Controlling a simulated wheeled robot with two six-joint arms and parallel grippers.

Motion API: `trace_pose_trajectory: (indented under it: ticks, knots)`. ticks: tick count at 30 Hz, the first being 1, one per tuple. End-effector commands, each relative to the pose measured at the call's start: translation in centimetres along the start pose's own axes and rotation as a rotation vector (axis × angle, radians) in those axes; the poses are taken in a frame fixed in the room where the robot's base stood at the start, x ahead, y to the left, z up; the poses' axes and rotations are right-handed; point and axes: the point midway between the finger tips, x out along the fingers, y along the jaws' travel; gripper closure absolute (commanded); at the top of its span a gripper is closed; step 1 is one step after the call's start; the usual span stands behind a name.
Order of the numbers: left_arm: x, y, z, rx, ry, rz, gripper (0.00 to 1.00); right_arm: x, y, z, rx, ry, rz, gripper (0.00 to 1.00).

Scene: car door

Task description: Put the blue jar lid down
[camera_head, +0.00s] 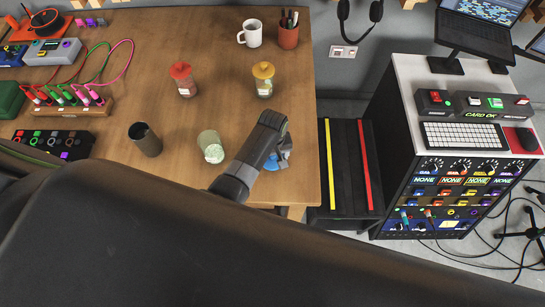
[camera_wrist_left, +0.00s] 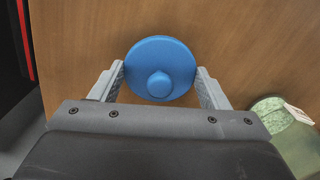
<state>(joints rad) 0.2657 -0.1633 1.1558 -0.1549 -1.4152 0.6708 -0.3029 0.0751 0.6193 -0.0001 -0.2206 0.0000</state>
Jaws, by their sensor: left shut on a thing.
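The blue jar lid (camera_wrist_left: 160,60) is round with a small knob on top and faces my left wrist camera. My left gripper (camera_wrist_left: 160,80) is shut on it, one finger at each side of its rim. In the head view my left gripper (camera_head: 282,157) is over the table's right front part, and a bit of the blue lid (camera_head: 271,163) shows beneath it. I cannot tell whether the lid touches the table. A pale green jar (camera_head: 211,146) without a lid is left of the gripper; it also shows in the left wrist view (camera_wrist_left: 285,130). My right gripper is not in view.
The wooden table (camera_head: 222,100) also holds a red-lidded jar (camera_head: 184,80), a yellow-lidded jar (camera_head: 264,80), a dark cylinder (camera_head: 146,140), a mug (camera_head: 250,34) and a pen cup (camera_head: 288,32). The table's right edge is close to the gripper. Bare wood lies behind it.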

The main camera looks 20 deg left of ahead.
Motion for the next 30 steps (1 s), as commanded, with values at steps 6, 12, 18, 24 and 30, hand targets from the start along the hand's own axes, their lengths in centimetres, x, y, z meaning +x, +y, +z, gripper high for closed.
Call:
trace_pose_trajectory:
  ticks: [6,12,18,24,30]
  knots:
    - [1.5,0.0,0.0,0.0,0.001,0.0,0.52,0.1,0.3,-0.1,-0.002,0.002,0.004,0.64]
    - [1.4,0.0,0.0,0.0,0.001,0.001,0.52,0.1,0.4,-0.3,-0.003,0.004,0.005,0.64]
    - [1.8,0.0,0.0,0.0,0.0,0.0,0.27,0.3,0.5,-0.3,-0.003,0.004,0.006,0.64]
    - [1.8,0.0,0.0,0.0,0.0,0.0,0.09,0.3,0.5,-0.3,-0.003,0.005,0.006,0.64]
    - [1.7,0.0,0.0,0.0,0.0,0.0,0.09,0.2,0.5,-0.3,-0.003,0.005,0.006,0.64]
